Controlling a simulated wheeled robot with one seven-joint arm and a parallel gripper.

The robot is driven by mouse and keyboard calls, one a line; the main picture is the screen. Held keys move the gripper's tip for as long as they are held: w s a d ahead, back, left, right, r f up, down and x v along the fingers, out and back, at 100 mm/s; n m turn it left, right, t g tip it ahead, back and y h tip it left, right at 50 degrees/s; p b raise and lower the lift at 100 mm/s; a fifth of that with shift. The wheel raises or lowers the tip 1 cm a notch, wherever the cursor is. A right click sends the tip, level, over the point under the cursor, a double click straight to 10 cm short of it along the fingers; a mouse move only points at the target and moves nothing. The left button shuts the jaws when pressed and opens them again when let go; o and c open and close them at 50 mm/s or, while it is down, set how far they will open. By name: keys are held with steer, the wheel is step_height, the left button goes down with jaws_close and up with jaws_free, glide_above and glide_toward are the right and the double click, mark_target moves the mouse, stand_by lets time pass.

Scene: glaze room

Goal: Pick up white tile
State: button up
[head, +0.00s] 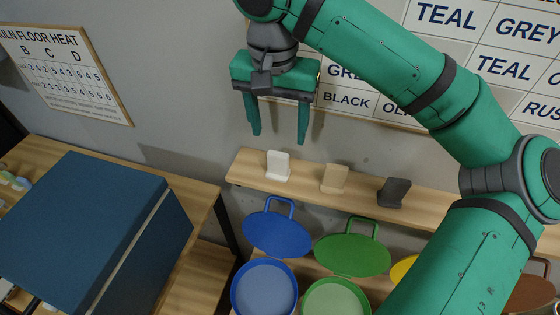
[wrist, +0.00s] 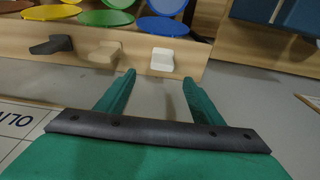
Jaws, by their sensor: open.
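The white tile (head: 278,165) stands upright at the left end of a narrow wooden shelf (head: 240,171). My gripper (head: 279,138) is open and empty, above the tile in the head view, with both fingers pointing down. In the wrist view the white tile (wrist: 162,60) lies beyond the fingertips, between their lines, and my gripper (wrist: 158,74) is apart from it. A tan tile (head: 334,179) and a dark grey tile (head: 394,192) stand to its right on the same shelf.
Below the shelf are round lidded pots, including a blue lid (head: 276,232) and a green lid (head: 352,256). A large blue box (head: 80,225) stands on a wooden table at left. A word board (head: 480,60) hangs on the wall behind my arm.

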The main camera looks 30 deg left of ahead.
mark_target(278, 154)
steer(key=f, duration=0.6)
steer(key=w+f, duration=0.1)
steer(key=f, duration=0.3)
steer(key=shift+a, duration=0.25)
steer(key=shift+s+r, duration=0.1)
steer(key=shift+c, duration=0.2)
steer(key=c, duration=1.2)
steer(key=shift+o, duration=0.2)
steer(key=shift+a, duration=0.1)
